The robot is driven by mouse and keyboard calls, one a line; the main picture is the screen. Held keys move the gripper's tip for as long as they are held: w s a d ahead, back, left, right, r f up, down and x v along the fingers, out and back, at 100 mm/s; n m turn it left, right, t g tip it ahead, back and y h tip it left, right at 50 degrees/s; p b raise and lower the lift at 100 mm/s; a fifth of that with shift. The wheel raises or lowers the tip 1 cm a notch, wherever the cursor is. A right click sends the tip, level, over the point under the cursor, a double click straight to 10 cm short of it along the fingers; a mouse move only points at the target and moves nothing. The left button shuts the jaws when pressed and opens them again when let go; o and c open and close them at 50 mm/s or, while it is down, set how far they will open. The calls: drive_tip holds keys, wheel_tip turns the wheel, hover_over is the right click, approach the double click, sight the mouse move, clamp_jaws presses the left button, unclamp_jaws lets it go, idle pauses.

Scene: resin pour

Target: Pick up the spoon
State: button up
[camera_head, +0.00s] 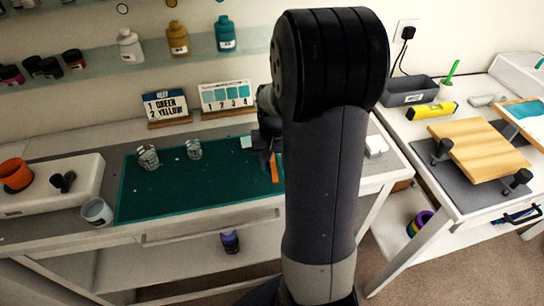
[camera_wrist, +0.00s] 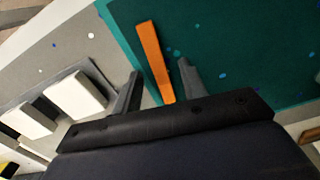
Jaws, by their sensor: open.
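A flat orange strip (camera_wrist: 154,60) lies at the edge of the green mat (camera_wrist: 215,30) in the wrist view. It also shows in the head view (camera_head: 274,168), just left of my arm. It is the only spoon-like thing I see there; no bowl shape is visible. My gripper (camera_wrist: 159,68) is open, with one finger on either side of the strip. I cannot tell how far above it the fingers are. In the head view my gripper (camera_head: 267,138) is dark and partly hidden by my arm.
Two clear cups (camera_head: 148,157) (camera_head: 193,149) stand on the mat. Two cards (camera_head: 165,107) (camera_head: 226,97) stand behind. White blocks (camera_wrist: 75,95) lie beside my gripper's left finger.

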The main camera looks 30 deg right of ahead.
drive_tip(key=shift+f, duration=0.15)
drive_tip(key=shift+c, duration=0.4)
clamp_jaws()
